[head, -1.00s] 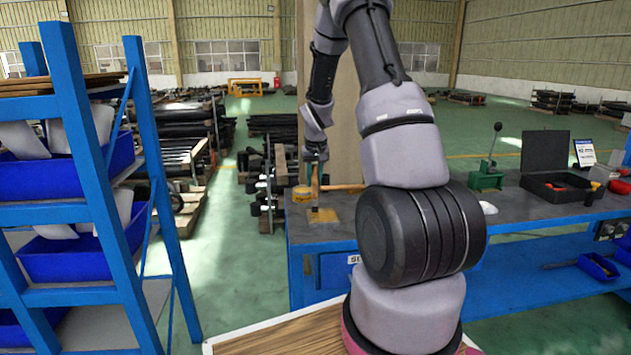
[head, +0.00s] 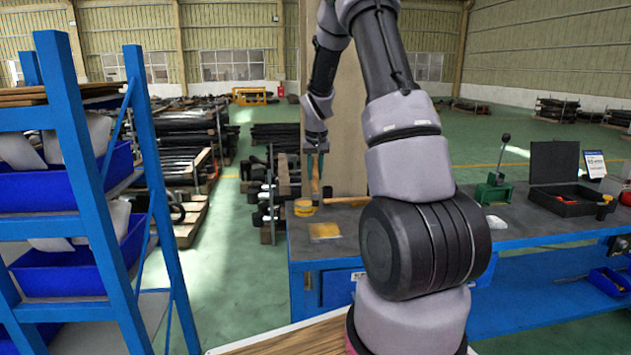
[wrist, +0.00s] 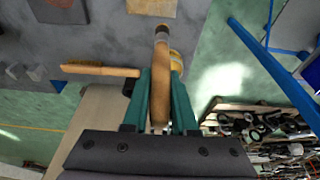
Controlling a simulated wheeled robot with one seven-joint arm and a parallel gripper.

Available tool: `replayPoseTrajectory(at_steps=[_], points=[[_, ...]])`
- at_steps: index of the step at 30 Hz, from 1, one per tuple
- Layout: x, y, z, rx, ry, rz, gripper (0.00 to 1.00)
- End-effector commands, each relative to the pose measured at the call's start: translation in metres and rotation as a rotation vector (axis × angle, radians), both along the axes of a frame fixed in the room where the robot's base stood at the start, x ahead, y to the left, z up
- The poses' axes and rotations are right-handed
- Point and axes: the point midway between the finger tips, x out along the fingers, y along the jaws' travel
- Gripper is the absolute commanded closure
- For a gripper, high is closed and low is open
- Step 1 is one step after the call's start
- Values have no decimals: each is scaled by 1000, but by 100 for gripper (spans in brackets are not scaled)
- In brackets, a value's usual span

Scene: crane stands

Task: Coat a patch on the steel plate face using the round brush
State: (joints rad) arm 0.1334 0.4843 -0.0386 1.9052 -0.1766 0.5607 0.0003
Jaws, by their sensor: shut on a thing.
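My gripper (wrist: 160,100) is shut on the round brush (wrist: 160,75), whose wooden handle runs between the teal fingers. Its metal ferrule points away from the wrist camera; the bristle tip is hard to make out. In the head view my gripper (head: 316,165) hangs above the bench's left end with the brush (head: 315,190) pointing down, beside a yellow tin (head: 303,207). The tin also shows partly behind the brush in the wrist view (wrist: 177,60). A tan square (head: 325,231) lies on the bench in front. I cannot identify the steel plate face for certain.
A wooden-handled brush (wrist: 100,70) lies on the bench (head: 345,245). A green lever tool (head: 493,190) and an open black case (head: 560,180) stand to the right. A blue shelf (head: 85,190) stands at left, a beige column (head: 345,100) behind my gripper.

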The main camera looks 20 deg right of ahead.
Motion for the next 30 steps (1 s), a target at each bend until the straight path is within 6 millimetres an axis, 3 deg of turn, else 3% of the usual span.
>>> replayPoseTrajectory(at_steps=[9, 30], points=[[-1, 3, 26, -1, -2, 1, 100], [-2, 3, 27, 0, 0, 0, 100]])
